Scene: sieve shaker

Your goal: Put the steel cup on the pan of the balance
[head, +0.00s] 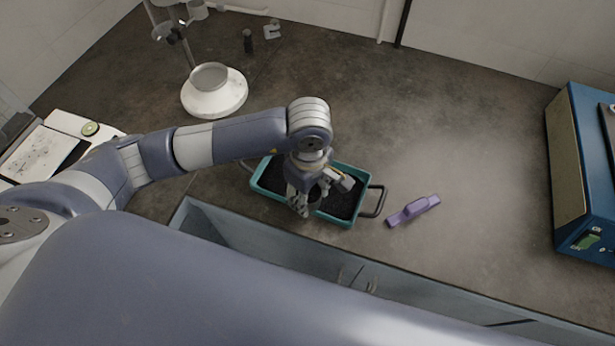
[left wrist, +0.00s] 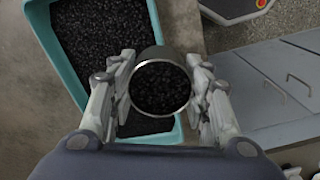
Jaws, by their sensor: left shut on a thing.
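The steel cup (left wrist: 161,86) is between the fingers of my left gripper (left wrist: 158,92), which is shut on it. Its round rim faces the wrist camera, and dark granules show within it. In the head view my left gripper (head: 314,192) is over the teal tray (head: 345,221) of black granules and mostly hides the cup. A white device with a shiny plate (head: 38,152) and a round green bubble level at the far left looks like the balance; my left arm partly covers it. My right gripper is not in view.
A purple tool (head: 413,210) lies right of the tray. A white round base (head: 215,98) with a steel ring stands at the back left beside a stand (head: 185,45). A blue device (head: 585,170) stands at the right. The bench between is mostly clear.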

